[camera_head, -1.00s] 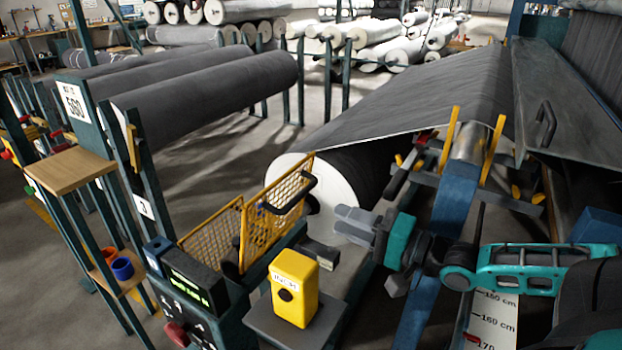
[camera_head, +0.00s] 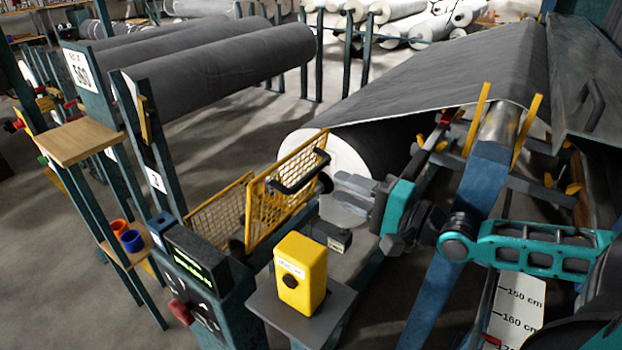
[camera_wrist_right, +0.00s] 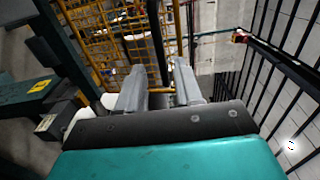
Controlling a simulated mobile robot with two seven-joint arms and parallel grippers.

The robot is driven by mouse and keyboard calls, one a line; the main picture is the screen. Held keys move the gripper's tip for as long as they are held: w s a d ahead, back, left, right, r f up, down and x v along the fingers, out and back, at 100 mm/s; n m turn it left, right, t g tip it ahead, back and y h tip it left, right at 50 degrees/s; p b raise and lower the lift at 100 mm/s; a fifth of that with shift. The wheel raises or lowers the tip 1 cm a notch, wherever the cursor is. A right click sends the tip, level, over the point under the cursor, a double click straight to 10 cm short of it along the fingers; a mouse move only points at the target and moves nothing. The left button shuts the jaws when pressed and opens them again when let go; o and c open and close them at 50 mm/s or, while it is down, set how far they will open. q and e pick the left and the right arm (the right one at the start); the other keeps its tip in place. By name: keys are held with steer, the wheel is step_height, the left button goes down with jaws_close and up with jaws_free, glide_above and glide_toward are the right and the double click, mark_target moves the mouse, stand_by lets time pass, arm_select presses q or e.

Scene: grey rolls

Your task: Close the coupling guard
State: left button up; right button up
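The coupling guard (camera_head: 283,204) is a yellow mesh frame with a black bar handle (camera_head: 300,172) on its raised right panel. A second mesh panel (camera_head: 218,212) slants away to its left, with a gap between the two. My right gripper (camera_head: 335,194) is just right of the raised panel, its grey fingers pointing at it. In the right wrist view, the fingers (camera_wrist_right: 158,78) are apart, with a dark bar (camera_wrist_right: 157,40) and yellow mesh beyond them. Whether the bar lies between the fingertips is unclear. My left gripper is out of view.
A yellow box with a black button (camera_head: 300,272) stands on a pedestal in front of the guard. A control panel (camera_head: 200,260) is at its left. A large grey roll (camera_head: 375,150) lies behind the gripper. A blue sloping beam (camera_head: 450,240) is close to my right arm.

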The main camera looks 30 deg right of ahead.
mark_target(311, 172)
steer(key=shift+b+x, duration=0.6)
steer(key=shift+x, duration=3.45)
steer(key=shift+d, duration=0.1)
jaws_close()
